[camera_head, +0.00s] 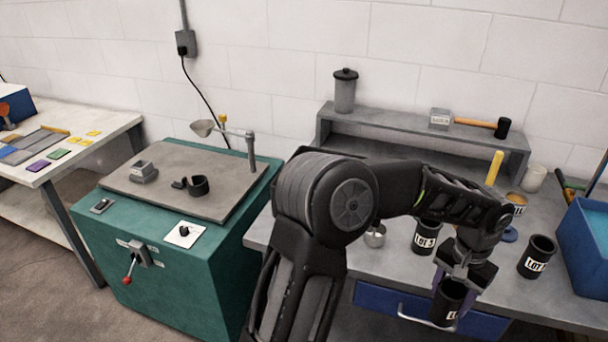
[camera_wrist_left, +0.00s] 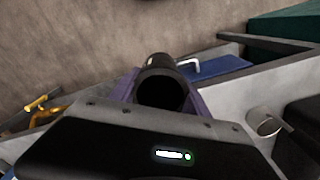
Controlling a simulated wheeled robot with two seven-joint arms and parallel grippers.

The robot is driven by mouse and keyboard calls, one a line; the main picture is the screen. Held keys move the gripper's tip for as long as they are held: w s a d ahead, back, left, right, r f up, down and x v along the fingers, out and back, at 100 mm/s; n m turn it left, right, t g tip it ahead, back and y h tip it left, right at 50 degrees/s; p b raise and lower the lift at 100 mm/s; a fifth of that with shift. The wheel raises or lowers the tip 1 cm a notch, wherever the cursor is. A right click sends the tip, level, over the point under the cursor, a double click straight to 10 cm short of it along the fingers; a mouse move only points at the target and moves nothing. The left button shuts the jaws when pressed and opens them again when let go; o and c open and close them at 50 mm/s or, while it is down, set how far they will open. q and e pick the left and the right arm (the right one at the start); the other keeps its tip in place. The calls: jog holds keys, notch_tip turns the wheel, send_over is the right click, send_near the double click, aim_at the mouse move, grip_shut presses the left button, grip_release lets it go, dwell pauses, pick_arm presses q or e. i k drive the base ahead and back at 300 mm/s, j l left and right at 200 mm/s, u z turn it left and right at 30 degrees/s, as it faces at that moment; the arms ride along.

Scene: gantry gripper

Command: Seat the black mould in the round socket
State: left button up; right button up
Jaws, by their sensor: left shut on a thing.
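My left gripper (camera_head: 466,272) is shut on a black mould (camera_head: 446,304), a cup with a white label, held in front of the bench's front edge by the blue drawer. In the left wrist view the mould's dark open mouth (camera_wrist_left: 160,92) shows between the purple fingers. The round socket appears to be the black ring (camera_head: 197,186) on the grey top plate of the green machine, well left of the gripper. Two other black labelled moulds stand on the bench, one behind the gripper (camera_head: 425,237) and one to its right (camera_head: 537,257). My right gripper is not in view.
The green machine (camera_head: 170,270) carries a grey block (camera_head: 143,172) and a funnel on a post (camera_head: 204,128). A metal cup (camera_head: 375,237) stands on the bench (camera_head: 262,231). A blue bin (camera_head: 580,245) is at far right; a shelf (camera_head: 420,142) stands behind. My arm hides the bench's middle.

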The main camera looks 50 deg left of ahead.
aim_at(199, 189)
jog(key=u, duration=2.9)
jog(key=l, duration=1.5)
jog(key=k, duration=0.05)
